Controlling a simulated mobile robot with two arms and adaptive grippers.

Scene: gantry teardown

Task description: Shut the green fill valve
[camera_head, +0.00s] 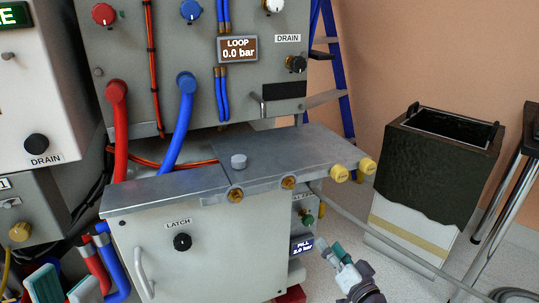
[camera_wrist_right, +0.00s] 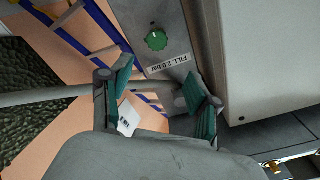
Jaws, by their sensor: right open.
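The green fill valve (camera_head: 308,220) is a small round knob on the narrow grey side panel, right of the latch door and below the metal shelf. My left gripper (camera_head: 64,285) is open at the lower left, partly cut off.
The metal shelf (camera_head: 300,153) with yellow-capped ends (camera_head: 340,174) juts out above the valve. A grey hose (camera_head: 410,243) runs across the right side. A dark-covered bin (camera_head: 435,170) and blue ladder (camera_head: 340,75) stand beyond. Red and blue hoses (camera_head: 110,265) are near my left gripper.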

